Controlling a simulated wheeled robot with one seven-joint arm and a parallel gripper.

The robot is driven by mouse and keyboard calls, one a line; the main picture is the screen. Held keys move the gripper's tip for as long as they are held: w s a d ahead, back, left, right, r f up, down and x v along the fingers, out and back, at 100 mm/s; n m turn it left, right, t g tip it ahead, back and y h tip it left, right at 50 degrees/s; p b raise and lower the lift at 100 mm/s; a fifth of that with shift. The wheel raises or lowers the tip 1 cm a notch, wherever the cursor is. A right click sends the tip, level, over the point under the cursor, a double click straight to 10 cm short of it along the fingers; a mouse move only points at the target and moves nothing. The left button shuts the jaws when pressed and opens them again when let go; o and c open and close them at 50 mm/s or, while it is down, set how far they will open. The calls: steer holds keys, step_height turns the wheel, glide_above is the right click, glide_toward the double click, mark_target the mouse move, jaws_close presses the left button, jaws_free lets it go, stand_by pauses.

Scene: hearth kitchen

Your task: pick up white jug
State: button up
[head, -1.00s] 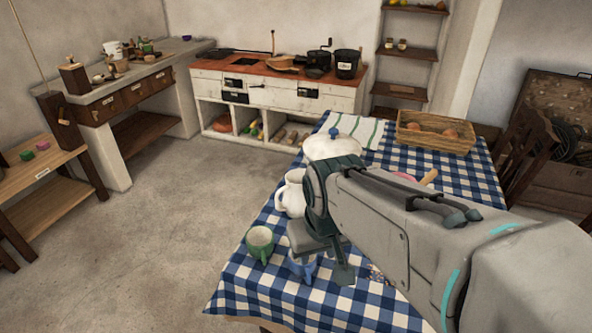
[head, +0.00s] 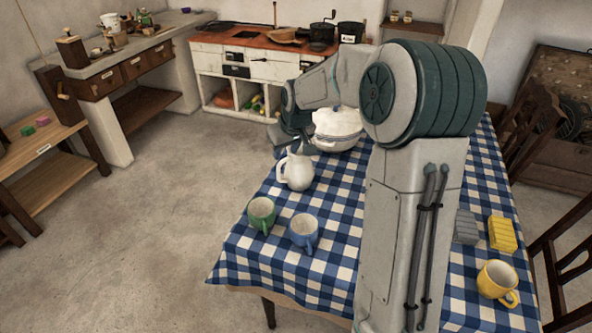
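The white jug (head: 297,172) stands upright on the blue-and-white checked tablecloth (head: 328,208), near the table's left edge. My gripper (head: 293,147) shows as a dark shape just above and behind the jug in the picture. My arm and the jug hide parts of its fingers, so I cannot tell whether it is open or shut, or whether it touches the jug. The jug rests on the cloth.
A white lidded tureen (head: 338,130) stands behind the jug. A green mug (head: 261,213) and a blue mug (head: 303,231) stand in front. A yellow mug (head: 497,283) and yellow block (head: 502,234) are at the right. My arm hides the table's middle.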

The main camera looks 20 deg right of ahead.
mark_target(279, 171)
steer(key=x, duration=1.3)
jaws_close()
steer(key=shift+w+r, duration=0.1)
steer(key=shift+w, duration=0.05)
stand_by(1.1)
